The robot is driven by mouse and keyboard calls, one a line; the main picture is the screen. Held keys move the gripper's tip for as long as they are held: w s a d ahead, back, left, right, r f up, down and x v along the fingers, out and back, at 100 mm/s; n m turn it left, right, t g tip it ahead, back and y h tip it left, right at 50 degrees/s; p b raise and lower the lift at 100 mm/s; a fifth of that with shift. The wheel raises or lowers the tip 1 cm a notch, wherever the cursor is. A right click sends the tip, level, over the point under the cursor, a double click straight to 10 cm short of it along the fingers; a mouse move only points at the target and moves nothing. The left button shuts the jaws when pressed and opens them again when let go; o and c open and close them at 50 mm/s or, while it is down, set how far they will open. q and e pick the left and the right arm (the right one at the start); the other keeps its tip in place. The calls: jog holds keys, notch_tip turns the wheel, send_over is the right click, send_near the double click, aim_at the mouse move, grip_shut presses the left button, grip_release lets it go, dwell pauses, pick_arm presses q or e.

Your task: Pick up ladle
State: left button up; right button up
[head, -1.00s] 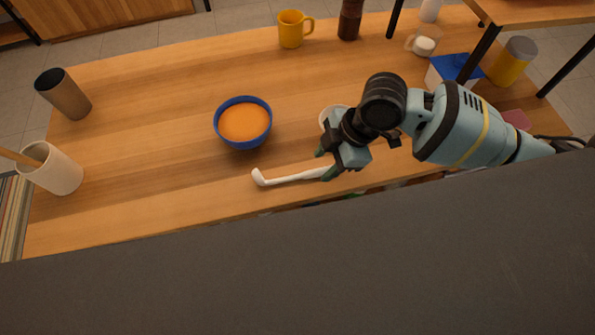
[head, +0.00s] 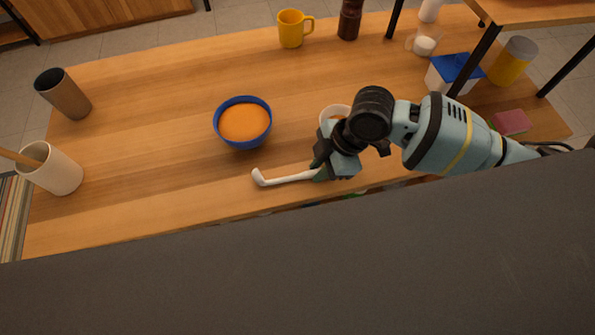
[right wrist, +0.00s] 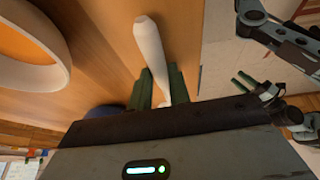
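The white ladle (head: 288,178) lies near the table's front edge, in front of the blue bowl. Its rounded end points left in the head view. My right gripper (head: 320,172) is at the right part of the ladle. In the right wrist view, the green fingers of my right gripper (right wrist: 160,88) are on both sides of the ladle (right wrist: 150,45), close against it, with no clear gap. My left gripper (right wrist: 245,80) shows at the right of the wrist view, its two fingers apart and empty. It is outside the head view.
A blue bowl with orange contents (head: 243,122) stands behind the ladle. A white cup (head: 334,112) is partly hidden by my right arm. The table's left middle is clear.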

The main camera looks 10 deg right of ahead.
aim_at(308, 176)
grip_shut()
pick_arm(q)
jog(key=shift+s, duration=0.15)
pick_arm(e)
jog(key=shift+r, duration=0.55)
jog(key=r, duration=0.2)
jog(key=shift+s+a+r, duration=0.3)
jog(key=shift+s+r, duration=0.05)
jog(key=shift+s, duration=0.05)
pick_arm(q)
jog(key=shift+w+r+p, duration=0.3)
jog(key=shift+r+p, duration=0.1)
jog(key=shift+r, duration=0.05)
pick_arm(e)
jog(key=s+a+r, duration=0.1)
jog(key=s+a, duration=0.8)
jog(key=s, duration=0.3)
jog(key=shift+r, duration=0.15)
